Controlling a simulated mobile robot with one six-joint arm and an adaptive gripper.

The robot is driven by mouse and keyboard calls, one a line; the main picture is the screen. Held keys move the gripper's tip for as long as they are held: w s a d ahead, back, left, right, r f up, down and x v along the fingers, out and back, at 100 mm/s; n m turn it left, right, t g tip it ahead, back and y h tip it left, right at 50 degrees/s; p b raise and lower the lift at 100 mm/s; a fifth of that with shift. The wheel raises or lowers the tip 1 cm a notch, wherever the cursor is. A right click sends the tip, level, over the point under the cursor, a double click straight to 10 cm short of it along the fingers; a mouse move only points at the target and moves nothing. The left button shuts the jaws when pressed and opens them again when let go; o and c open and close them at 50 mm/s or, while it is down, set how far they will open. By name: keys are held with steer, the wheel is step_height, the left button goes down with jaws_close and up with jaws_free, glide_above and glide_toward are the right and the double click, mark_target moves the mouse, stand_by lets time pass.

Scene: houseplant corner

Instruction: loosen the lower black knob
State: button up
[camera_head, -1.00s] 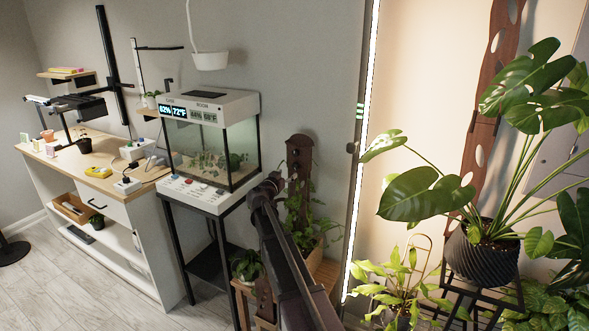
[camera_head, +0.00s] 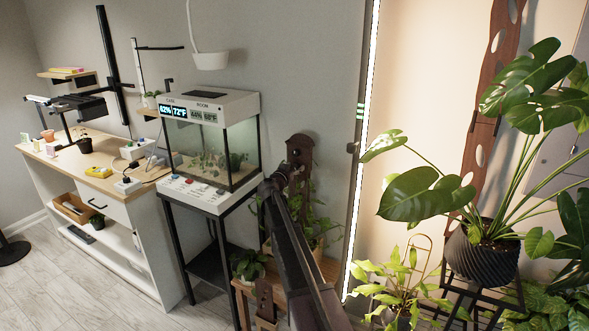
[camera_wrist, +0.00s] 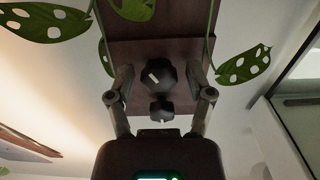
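A dark brown wooden post (camera_head: 300,145) stands beside the glass tank in the head view. In the wrist view its brown board (camera_wrist: 145,50) fills the upper middle. Two black knobs show there: a large faceted knob (camera_wrist: 159,76) with a small white mark, and a smaller knob (camera_wrist: 161,109) below it in the picture. My gripper (camera_wrist: 160,84) is open, its fingers on either side of the knobs with gaps visible. I cannot tell whether the fingertips touch the board. In the head view my gripper (camera_head: 287,168) is in front of the post and covers its knobs.
Perforated leaves (camera_wrist: 133,9) hang beside the board in the wrist view. The glass tank (camera_head: 215,150) is left of my arm. A leafy plant (camera_head: 320,220) grows around the post. A bright vertical light strip (camera_head: 362,160) and a large potted monstera (camera_head: 480,245) are to the right.

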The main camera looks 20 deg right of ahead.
jaws_close()
